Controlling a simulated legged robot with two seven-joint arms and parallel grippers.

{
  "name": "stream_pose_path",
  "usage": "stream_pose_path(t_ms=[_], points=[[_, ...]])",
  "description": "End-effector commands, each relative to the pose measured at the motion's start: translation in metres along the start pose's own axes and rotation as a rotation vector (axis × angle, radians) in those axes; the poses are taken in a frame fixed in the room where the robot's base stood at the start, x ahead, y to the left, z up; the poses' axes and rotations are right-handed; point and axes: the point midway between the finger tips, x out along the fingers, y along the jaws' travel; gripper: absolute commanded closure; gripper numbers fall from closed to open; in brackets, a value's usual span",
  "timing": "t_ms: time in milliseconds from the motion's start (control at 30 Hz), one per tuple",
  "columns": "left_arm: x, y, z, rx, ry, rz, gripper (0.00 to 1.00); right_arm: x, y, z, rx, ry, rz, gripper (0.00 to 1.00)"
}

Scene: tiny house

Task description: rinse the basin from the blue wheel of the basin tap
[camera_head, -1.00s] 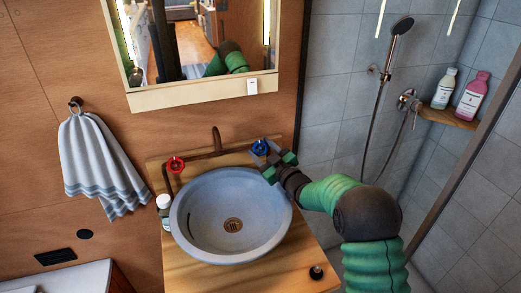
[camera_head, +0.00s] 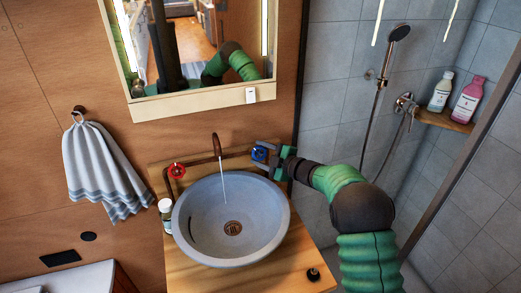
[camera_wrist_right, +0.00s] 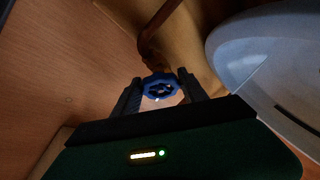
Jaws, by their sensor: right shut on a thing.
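The blue wheel (camera_head: 260,153) of the basin tap sits at the right end of the copper pipe behind the basin. My right gripper (camera_head: 268,153) is shut on the blue wheel. In the right wrist view the blue wheel (camera_wrist_right: 160,86) lies between the two dark fingers (camera_wrist_right: 161,93). The spout (camera_head: 216,145) stands behind the basin, and a thin stream of water (camera_head: 223,185) falls from it into the grey round basin (camera_head: 275,232). The red wheel (camera_head: 177,171) is at the left end of the pipe. My left gripper is not in view.
The basin stands on a wooden counter (camera_head: 200,277). A small white bottle (camera_head: 166,212) stands close to the basin's left side. A mirror cabinet (camera_head: 200,103) hangs above, a towel (camera_head: 98,165) hangs left, and the tiled shower is right.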

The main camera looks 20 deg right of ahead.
Motion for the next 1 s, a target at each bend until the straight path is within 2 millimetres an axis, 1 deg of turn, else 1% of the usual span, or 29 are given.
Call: stream_pose_path(t_ms=[33,100,400,700,1000], points=[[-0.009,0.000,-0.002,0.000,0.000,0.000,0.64,0.000,0.006,-0.005,-0.036,0.004,-0.016,0.90],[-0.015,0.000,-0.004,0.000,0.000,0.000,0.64,0.000,0.006,-0.005,-0.088,0.004,-0.044,0.90],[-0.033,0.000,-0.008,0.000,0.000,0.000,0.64,0.000,0.004,-0.004,-0.258,0.003,-0.138,0.90],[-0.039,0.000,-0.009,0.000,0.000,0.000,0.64,0.001,0.002,-0.002,-0.332,0.002,-0.179,0.90],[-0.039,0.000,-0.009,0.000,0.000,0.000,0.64,0.001,0.000,-0.001,-0.341,0.002,-0.186,0.90]])
